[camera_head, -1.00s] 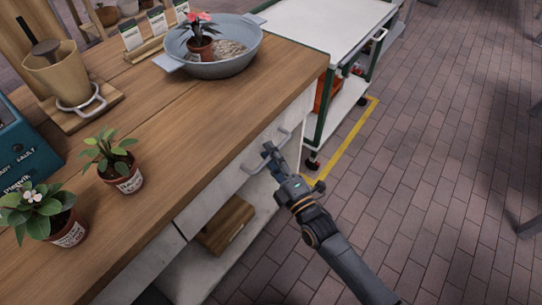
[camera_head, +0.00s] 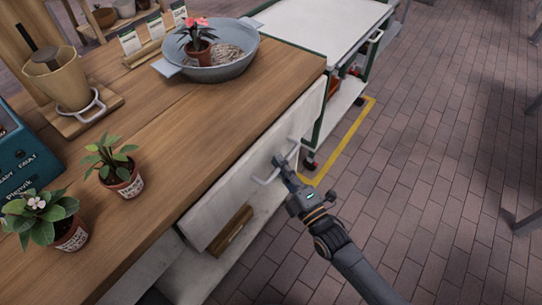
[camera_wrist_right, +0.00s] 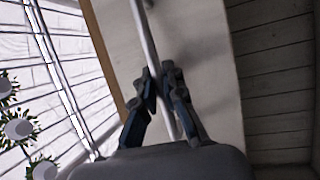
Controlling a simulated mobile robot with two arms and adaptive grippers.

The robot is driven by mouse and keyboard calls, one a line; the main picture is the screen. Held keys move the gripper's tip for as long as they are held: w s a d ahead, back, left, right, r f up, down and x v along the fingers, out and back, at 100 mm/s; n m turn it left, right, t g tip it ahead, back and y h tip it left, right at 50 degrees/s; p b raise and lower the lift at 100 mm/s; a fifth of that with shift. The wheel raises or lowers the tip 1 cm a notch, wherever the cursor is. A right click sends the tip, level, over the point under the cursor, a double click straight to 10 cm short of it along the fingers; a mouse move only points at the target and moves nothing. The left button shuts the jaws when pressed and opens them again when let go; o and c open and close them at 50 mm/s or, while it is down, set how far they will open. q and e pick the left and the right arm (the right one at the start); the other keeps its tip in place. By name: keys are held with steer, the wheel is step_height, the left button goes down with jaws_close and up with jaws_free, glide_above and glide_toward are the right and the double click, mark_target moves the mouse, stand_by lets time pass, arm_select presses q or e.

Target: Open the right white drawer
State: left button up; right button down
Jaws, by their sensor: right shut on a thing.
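The right white drawer (camera_head: 232,188) is under the wooden counter. Its front stands out a little from the counter edge, and the inside is hidden from view. A metal bar handle (camera_head: 264,180) runs along the front. My right gripper (camera_head: 279,163) is shut on this handle. In the right wrist view the handle (camera_wrist_right: 149,40) passes between the two fingers of my right gripper (camera_wrist_right: 160,75), with the pale drawer front (camera_wrist_right: 195,60) behind it. My left gripper is not in view.
The wooden counter (camera_head: 200,120) holds potted plants (camera_head: 118,172), a grey metal basin (camera_head: 215,68) and a teal box (camera_head: 22,160). A green-framed white cart (camera_head: 320,25) stands beyond the counter. A wood block (camera_head: 232,228) lies below the drawer.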

steer(key=s+d+p, duration=0.2)
steer(key=s+d, duration=0.7)
steer(key=d, duration=0.3)
steer(key=s+d+p, duration=0.3)
steer(key=s+d, duration=0.6)
steer(key=d, duration=0.4)
steer(key=shift+s+d, duration=0.3)
steer(key=shift+s, duration=0.05)
steer(key=c, duration=1.4)
jaws_free()
steer(key=v, duration=1.2)
